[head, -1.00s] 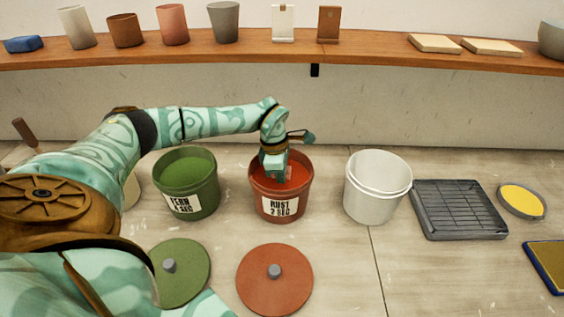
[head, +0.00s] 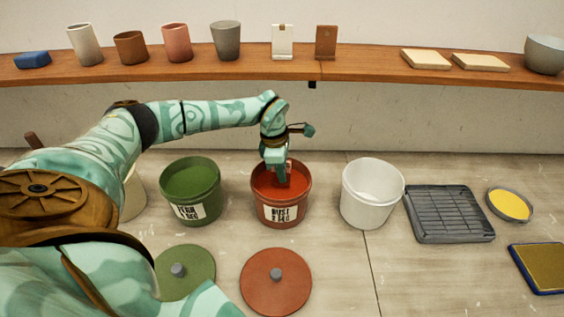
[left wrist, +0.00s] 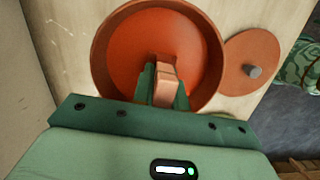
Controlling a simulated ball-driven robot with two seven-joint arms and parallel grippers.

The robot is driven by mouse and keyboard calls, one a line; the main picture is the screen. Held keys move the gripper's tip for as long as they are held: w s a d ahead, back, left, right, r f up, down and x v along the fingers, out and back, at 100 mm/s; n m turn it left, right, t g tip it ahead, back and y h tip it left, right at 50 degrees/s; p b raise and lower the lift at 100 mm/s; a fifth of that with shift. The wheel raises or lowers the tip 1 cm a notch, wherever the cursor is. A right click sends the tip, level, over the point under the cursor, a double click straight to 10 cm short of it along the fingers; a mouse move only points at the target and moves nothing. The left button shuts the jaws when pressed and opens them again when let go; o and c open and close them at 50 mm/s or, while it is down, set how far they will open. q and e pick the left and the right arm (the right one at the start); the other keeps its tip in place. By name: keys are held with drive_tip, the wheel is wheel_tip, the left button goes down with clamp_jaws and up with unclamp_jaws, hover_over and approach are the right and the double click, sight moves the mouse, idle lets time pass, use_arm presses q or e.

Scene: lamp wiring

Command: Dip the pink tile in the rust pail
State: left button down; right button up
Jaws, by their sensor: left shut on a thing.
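The rust pail (head: 281,211) stands upright on the table, labelled "RUST 2 SEC" and filled with rust-red glaze. My left gripper (head: 283,182) reaches down into its mouth from above. In the left wrist view the gripper (left wrist: 163,95) is shut on the pink tile (left wrist: 166,74), with the pail (left wrist: 112,45) beneath it. In the head view the fingers mostly hide the tile. I cannot tell whether its lower edge touches the glaze. My right gripper is not in view.
A green pail (head: 191,192) stands left of the rust pail, a white bucket (head: 371,205) right. A rust lid (head: 276,290) and green lid (head: 184,277) lie in front. A grey drying rack (head: 448,214) and yellow dish (head: 510,205) are further right. A shelf (head: 371,69) runs behind.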

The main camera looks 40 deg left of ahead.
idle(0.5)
use_arm(q)
drive_tip(key=shift+r, duration=0.1)
drive_tip(key=shift+r+p, duration=0.3)
drive_tip(key=shift+p, duration=0.05)
wheel_tip(320, 180, up, 4)
drive_tip(key=p, duration=0.4)
drive_tip(key=shift+r, duration=0.25)
drive_tip(key=shift+f, duration=0.15)
